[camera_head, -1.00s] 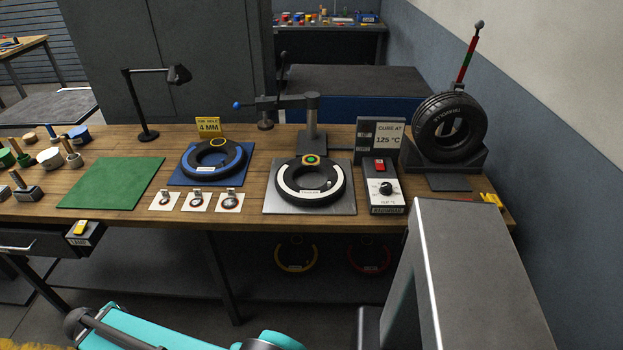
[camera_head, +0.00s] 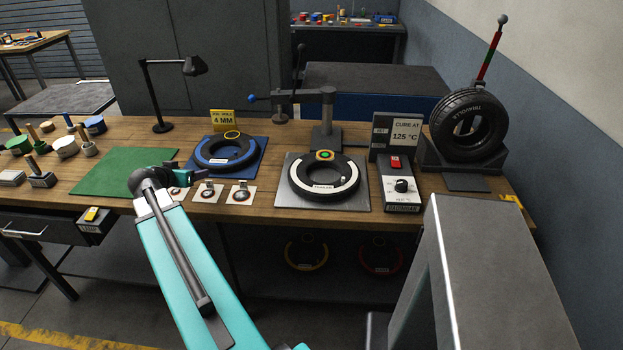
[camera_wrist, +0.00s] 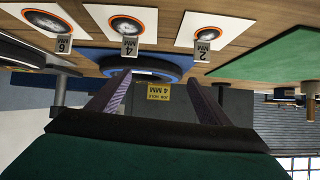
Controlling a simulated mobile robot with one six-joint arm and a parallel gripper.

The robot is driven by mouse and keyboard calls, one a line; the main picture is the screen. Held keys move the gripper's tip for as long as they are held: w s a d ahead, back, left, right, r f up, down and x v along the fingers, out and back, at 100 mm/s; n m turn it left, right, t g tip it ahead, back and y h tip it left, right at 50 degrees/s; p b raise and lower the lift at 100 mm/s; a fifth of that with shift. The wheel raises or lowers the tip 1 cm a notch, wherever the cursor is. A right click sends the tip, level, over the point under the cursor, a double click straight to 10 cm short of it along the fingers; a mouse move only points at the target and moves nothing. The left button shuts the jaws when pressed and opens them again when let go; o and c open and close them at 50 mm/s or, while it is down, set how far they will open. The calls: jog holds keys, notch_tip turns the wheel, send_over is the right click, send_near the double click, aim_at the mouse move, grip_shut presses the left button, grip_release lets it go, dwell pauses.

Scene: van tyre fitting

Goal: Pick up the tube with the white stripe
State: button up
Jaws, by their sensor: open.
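The tube with the white stripe (camera_head: 322,188) is a black ring lying flat on a metal plate (camera_head: 357,202) in the head view. A green-and-orange piece (camera_head: 324,155) sits at its back edge. My gripper (camera_head: 192,177) is over the front of the bench by the green mat, left of this tube and well apart from it. In the wrist view the two jaws (camera_wrist: 158,80) are spread with nothing between them. A blue-striped tube (camera_head: 228,152) lies on a blue mat; its dark edge (camera_wrist: 150,66) shows beyond the jaws in the wrist view.
Three white cards with patches (camera_head: 242,193) lie along the front edge. A clamp stand (camera_head: 325,125) rises behind the white-striped tube, and a control box (camera_head: 400,190) stands right of it. A tyre (camera_head: 468,125) stands at far right. The green mat (camera_head: 110,177) is mostly bare.

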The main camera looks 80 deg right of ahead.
jog(key=s+d+m+g, duration=0.1)
jog(key=s+d, duration=0.1)
jog(key=s, duration=0.3)
jog(key=s+d+m+g+b, duration=0.1)
jog(key=s+d+m+g, duration=0.1)
jog(key=s, duration=0.2)
jog(key=s+d+m+g+b, duration=0.1)
jog(key=s+d+g, duration=0.1)
jog(key=s, duration=0.3)
jog(key=shift+s+d+r+y, duration=0.3)
jog(key=shift+d, duration=0.15)
jog(key=s+d+r+m+g+y+b, duration=0.1)
jog(key=s+r+m+g, duration=0.1)
jog(key=s, duration=0.9)
jog(key=shift+s+d+m+g+y, duration=0.3)
jog(key=shift+s+d+m+g, duration=0.1)
jog(key=shift+m+g, duration=0.6)
jog(key=shift+w, duration=0.1)
jog(key=shift+d+f, duration=0.1)
jog(key=shift+p+x, duration=0.85)
jog(key=shift+x, duration=3.35)
